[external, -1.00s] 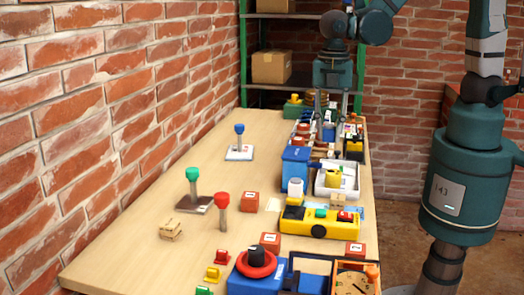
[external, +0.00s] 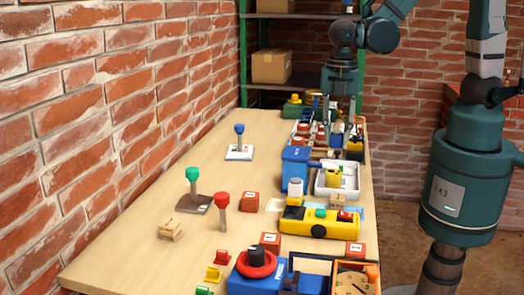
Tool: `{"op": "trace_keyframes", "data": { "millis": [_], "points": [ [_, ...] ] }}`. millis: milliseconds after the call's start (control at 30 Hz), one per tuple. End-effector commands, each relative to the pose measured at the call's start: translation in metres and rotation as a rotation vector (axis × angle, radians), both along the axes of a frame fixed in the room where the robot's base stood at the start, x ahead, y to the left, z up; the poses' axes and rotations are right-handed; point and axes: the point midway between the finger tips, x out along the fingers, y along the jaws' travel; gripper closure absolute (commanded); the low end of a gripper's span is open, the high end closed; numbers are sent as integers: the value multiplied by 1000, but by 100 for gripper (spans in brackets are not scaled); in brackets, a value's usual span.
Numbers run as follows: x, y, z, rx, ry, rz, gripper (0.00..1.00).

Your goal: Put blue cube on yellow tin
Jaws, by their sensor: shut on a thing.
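My gripper (external: 339,122) hangs fingers down over the far part of the bench. It is shut on a small blue block that looks like the blue cube (external: 336,138), low among the crowded objects there. A yellow and black item (external: 355,148) stands just right of it. Another small yellow item (external: 333,178) sits in the white tray (external: 322,190) nearer the camera. I cannot tell which yellow thing is the tin. Whether the cube touches anything below is too small to tell.
A tall blue box (external: 294,168) stands left of the white tray. A yellow and black device (external: 318,222) lies nearer. Green (external: 193,178), red (external: 221,203) and blue (external: 239,131) knobbed posts stand on the left. The bench's left side is mostly clear, beside the brick wall.

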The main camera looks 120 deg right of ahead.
Motion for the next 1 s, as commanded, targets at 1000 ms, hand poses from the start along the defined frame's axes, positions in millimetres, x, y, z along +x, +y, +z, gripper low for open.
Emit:
{"op": "trace_keyframes", "data": {
  "millis": [1000],
  "points": [
    [0,0,-49,0,0,0,90]
  ]
}}
